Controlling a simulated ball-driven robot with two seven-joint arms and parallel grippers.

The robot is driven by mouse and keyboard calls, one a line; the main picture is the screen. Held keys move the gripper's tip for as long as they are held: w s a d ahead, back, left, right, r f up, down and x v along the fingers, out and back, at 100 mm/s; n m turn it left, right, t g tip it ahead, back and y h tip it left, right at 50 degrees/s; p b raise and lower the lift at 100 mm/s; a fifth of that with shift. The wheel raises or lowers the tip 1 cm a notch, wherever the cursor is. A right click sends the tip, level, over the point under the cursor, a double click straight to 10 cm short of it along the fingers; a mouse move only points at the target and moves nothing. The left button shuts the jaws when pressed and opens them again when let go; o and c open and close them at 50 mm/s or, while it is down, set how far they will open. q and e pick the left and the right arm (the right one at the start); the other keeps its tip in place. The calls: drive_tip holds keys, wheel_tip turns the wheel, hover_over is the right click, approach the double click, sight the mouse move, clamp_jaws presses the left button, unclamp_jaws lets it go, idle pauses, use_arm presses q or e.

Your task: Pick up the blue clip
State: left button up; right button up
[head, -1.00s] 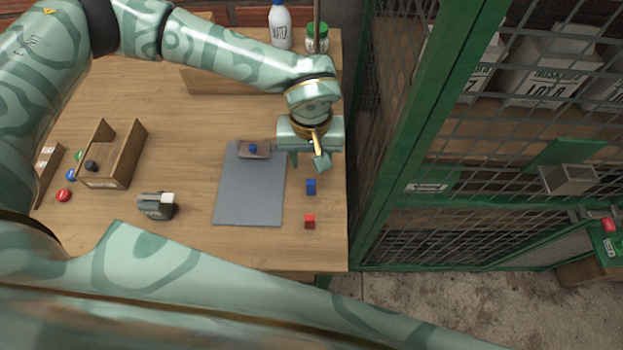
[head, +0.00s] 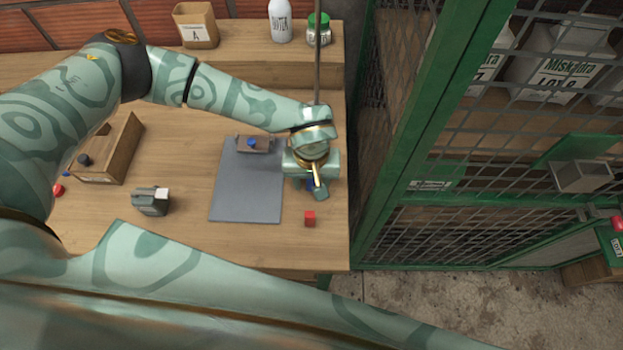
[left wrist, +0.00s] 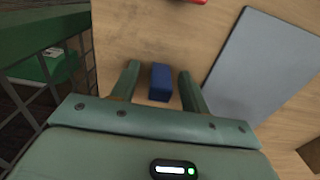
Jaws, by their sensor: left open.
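The blue clip (left wrist: 161,82) is a small blue block lying on the wooden table, seen in the left wrist view between the two fingers of my left gripper (left wrist: 158,86). The fingers are open, one on each side of it, with a gap on both sides. In the head view my left gripper (head: 309,186) is over the table right of the grey clipboard, and it hides most of the blue clip (head: 310,184). My right gripper is not in view.
A red block (head: 309,218) lies just in front of the gripper. The grey clipboard (head: 245,195) lies to the left, with a blue-knobbed clamp. A green mesh cage (head: 400,150) stands close on the right. A grey device (head: 150,201) and a wooden holder (head: 118,150) are further left.

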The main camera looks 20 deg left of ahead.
use_arm(q)
clamp_jaws()
drive_tip(key=shift+r, duration=0.1)
